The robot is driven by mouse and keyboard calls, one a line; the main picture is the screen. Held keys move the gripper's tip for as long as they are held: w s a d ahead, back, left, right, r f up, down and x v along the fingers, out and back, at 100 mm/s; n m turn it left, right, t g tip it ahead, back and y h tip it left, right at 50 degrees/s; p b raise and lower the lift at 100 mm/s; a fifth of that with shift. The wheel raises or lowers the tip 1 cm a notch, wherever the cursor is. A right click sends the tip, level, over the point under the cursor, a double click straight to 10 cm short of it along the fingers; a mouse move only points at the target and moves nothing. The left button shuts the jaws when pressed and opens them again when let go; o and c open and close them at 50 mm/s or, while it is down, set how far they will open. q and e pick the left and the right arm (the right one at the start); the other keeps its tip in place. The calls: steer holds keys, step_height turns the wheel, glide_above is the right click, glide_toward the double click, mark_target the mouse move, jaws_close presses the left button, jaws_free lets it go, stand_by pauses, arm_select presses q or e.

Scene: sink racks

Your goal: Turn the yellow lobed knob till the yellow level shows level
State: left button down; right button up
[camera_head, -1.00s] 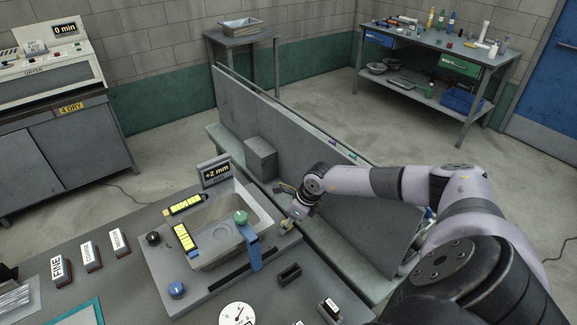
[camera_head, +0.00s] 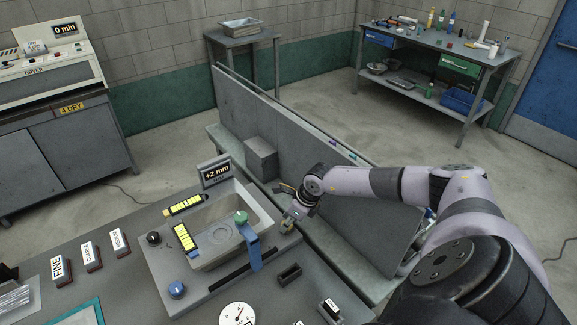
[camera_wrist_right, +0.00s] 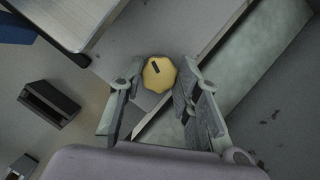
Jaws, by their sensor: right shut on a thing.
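The yellow lobed knob (camera_wrist_right: 158,73) shows in the right wrist view with a dark mark on its top. My right gripper (camera_wrist_right: 153,88) is shut on it, one finger on each side. In the head view my right gripper (camera_head: 289,222) is at the right corner of the plate under the grey basin and mostly hides the knob. Two yellow levels, one along the back (camera_head: 185,205) and one along the left side (camera_head: 184,237), lie by the basin; their bubbles are too small to read surely. My left gripper is not in view.
The grey basin (camera_head: 212,255) has a blue-handled part with a green top (camera_head: 241,217) at its front right. A black knob (camera_head: 153,239) and a blue knob (camera_head: 177,290) are on the left of the plate. A sign reads +2 mm (camera_head: 216,172). A long grey panel (camera_head: 290,130) stands behind.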

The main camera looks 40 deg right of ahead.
steer(key=shift+a+m+h+p, duration=0.1)
steer(key=shift+m+h+p, duration=0.3)
steer(key=shift+m, duration=0.6)
steer(key=shift+m+h, duration=0.4)
steer(key=shift+m, duration=0.7)
steer(key=o, duration=1.1)
steer(key=shift+o, duration=0.2)
steer(key=shift+r, duration=0.1)
steer(key=v, duration=1.2)
steer(key=shift+s, duration=0.25)
